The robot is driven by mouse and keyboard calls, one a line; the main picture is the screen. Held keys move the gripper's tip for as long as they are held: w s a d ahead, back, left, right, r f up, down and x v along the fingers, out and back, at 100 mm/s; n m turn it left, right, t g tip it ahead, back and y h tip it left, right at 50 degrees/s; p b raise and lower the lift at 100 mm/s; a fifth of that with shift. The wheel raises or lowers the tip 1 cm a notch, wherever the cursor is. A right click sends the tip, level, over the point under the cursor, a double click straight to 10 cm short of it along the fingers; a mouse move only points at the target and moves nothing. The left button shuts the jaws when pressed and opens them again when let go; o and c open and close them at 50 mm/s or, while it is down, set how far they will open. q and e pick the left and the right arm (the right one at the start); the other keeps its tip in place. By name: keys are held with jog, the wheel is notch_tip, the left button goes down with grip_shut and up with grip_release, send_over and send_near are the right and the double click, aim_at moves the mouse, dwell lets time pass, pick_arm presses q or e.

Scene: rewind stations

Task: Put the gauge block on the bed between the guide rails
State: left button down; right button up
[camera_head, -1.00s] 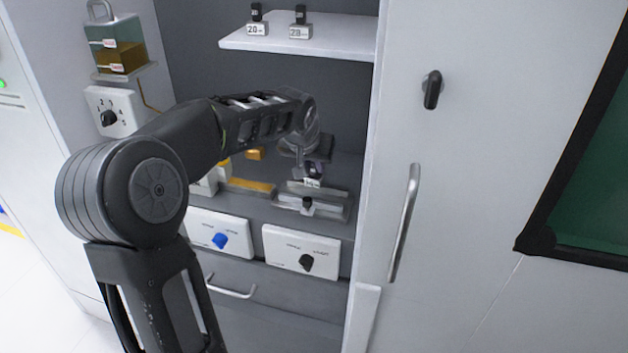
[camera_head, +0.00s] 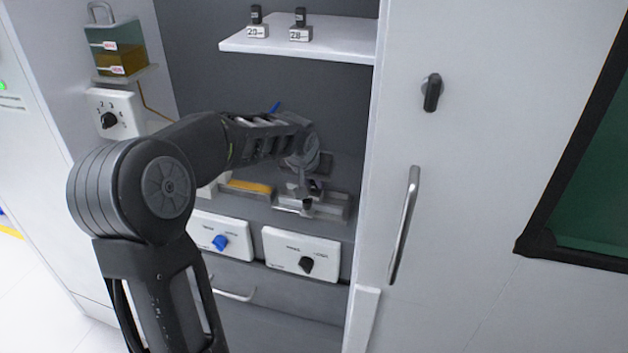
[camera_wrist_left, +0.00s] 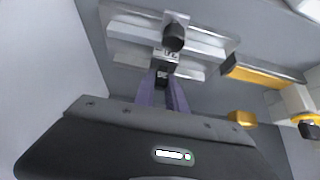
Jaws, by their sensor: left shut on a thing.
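My left gripper (camera_head: 308,189) points down over the metal bed with guide rails (camera_head: 337,209) in the cabinet. In the left wrist view its purple fingers (camera_wrist_left: 162,92) are shut on the dark grip of the gauge block (camera_wrist_left: 165,58), which has a white labelled face. The bed (camera_wrist_left: 128,28) lies beyond the fingers, with a rail on each side of the block's position. A dark round knob (camera_wrist_left: 173,38) of the bed is close to the block. I cannot tell whether the block touches the bed. In the head view the gripper mostly hides the block. My right gripper is not in view.
Two labelled blocks (camera_head: 257,32) (camera_head: 299,33) stand on the white upper shelf (camera_head: 340,48). A yellow-topped bar (camera_head: 248,187) lies left of the bed. Panels with a blue knob (camera_head: 220,243) and a black knob (camera_head: 306,264) sit below. The cabinet side wall is close on the right.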

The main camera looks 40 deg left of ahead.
pick_arm(q)
jog(key=shift+f, duration=0.2)
jog(key=c, duration=1.4)
grip_release()
jog(key=shift+r, duration=0.1)
jog(key=shift+o, duration=0.2)
jog(key=shift+r, duration=0.1)
jog(key=shift+r, duration=0.2)
jog(key=v, duration=1.1)
jog(key=shift+s+r+b, duration=0.25)
jog(key=shift+r+b, duration=0.05)
jog(key=shift+b, duration=0.1)
jog(key=shift+d, duration=0.1)
